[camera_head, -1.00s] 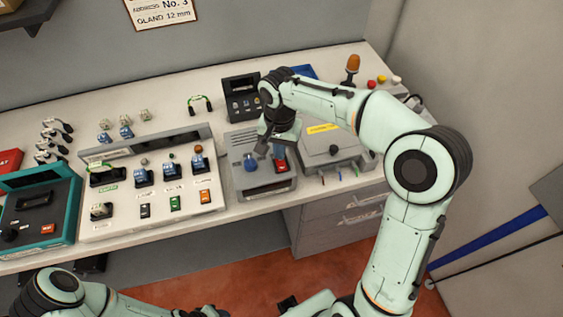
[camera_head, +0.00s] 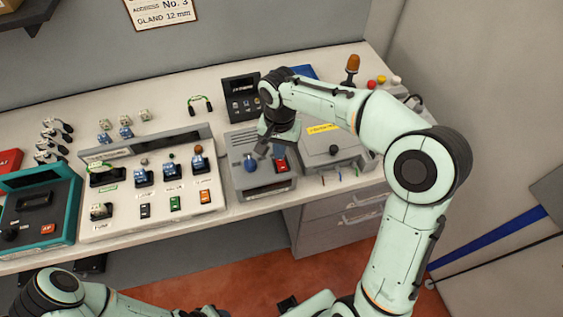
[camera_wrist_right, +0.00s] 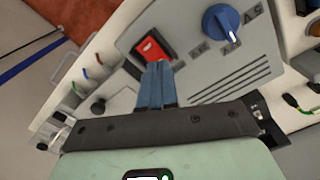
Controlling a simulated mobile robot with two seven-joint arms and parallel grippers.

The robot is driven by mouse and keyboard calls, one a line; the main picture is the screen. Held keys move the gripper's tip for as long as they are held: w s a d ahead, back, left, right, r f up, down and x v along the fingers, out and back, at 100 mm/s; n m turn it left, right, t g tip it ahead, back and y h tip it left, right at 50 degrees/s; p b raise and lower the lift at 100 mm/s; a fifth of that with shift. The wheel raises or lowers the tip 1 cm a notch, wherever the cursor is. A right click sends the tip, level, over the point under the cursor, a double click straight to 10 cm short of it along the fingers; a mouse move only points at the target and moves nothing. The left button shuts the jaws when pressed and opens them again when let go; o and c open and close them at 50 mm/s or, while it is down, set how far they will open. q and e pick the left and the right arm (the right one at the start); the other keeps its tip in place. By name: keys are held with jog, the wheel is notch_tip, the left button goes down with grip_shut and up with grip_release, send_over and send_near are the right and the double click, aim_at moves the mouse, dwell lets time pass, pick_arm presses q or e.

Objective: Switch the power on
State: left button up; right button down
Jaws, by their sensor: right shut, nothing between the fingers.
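A grey power unit (camera_head: 243,181) stands on the bench with a blue rotary knob (camera_head: 250,164) and a red rocker switch (camera_head: 281,165). In the right wrist view, the red switch (camera_wrist_right: 153,46) sits in a black frame, with the blue knob (camera_wrist_right: 221,24) to its right. My right gripper (camera_wrist_right: 158,66) is shut and empty. Its blue-grey fingertips overlap the lower edge of the switch frame; I cannot tell whether they touch it. In the head view, this gripper (camera_head: 265,149) is over the unit, between knob and switch. My left arm shows at lower left; its gripper is out of view.
A grey box with a black knob (camera_head: 333,150) stands right of the unit. A white panel (camera_head: 125,222) with several switches is on the left, beside a teal case (camera_head: 70,205). A dark module (camera_head: 241,87) stands behind. An orange beacon (camera_head: 352,66) is at the back right.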

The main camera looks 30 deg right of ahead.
pick_arm(q)
jog(key=shift+s+f+b, duration=0.45)
jog(key=shift+f+b, duration=0.05)
jog(key=shift+f, duration=0.15)
pick_arm(e)
jog(key=shift+f, duration=1)
pick_arm(q)
jog(key=shift+r, duration=0.1)
pick_arm(e)
jog(key=shift+r+p, duration=0.75)
jog(key=shift+r, duration=0.65)
jog(key=shift+r+p, duration=1.15)
jog(key=shift+r, duration=1.05)
pick_arm(q)
jog(key=w+r, duration=0.4)
jog(key=shift+w+r, duration=0.2)
jog(key=shift+r, duration=0.15)
pick_arm(e)
jog(key=shift+w+f, duration=0.1)
pick_arm(q)
jog(key=shift+s, duration=0.1)
jog(key=shift+s, duration=0.1)
